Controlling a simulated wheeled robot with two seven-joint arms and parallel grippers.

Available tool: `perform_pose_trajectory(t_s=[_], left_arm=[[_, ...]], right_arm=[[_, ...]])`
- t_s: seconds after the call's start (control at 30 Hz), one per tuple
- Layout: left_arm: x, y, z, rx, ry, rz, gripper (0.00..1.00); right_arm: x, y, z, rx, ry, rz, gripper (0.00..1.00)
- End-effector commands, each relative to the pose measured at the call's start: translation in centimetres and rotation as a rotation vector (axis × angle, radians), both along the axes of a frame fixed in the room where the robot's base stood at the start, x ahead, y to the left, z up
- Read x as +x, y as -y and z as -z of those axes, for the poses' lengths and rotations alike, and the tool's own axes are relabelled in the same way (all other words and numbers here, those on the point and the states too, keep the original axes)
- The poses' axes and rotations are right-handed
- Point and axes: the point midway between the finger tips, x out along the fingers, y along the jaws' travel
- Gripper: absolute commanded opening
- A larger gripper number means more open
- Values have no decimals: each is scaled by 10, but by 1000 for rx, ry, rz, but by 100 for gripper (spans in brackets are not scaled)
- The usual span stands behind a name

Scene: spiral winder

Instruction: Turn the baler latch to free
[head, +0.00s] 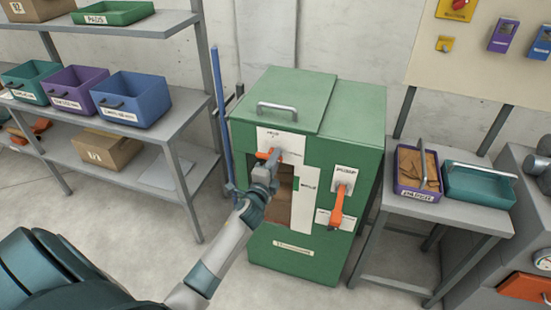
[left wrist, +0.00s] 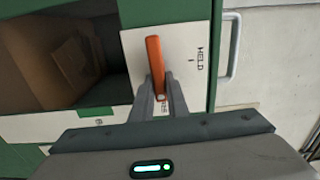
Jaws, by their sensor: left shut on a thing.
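The green baler (head: 315,105) stands upright in the middle of the head view. Its orange latch handle (head: 262,155) sits on a white plate at the upper front, above a dark opening. My left gripper (head: 266,172) reaches it from the front and hides part of it. In the left wrist view the orange handle (left wrist: 155,62) stands between the fingers of my left gripper (left wrist: 160,100), which are shut on it. The white plate (left wrist: 187,50) there carries the word HELD; another label is mostly hidden by the fingers. My right gripper is not in view.
A second orange lever (head: 337,207) hangs on the baler's right front. A blue pole (head: 217,85) stands just left of the baler. Shelves with bins (head: 130,97) are at left; a side table (head: 440,211) with two trays is at right.

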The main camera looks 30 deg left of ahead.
Motion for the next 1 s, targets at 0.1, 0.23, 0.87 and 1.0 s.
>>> perform_pose_trajectory(t_s=[0.1,0.23,0.87,1.0], left_arm=[[0,1,1,29,-7,1,0],[0,1,1,43,-11,1,0],[0,0,1,44,-11,0,33],[-1,0,2,43,-11,0,33]], right_arm=[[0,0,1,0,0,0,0],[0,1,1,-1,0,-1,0],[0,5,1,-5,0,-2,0],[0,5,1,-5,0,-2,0]])
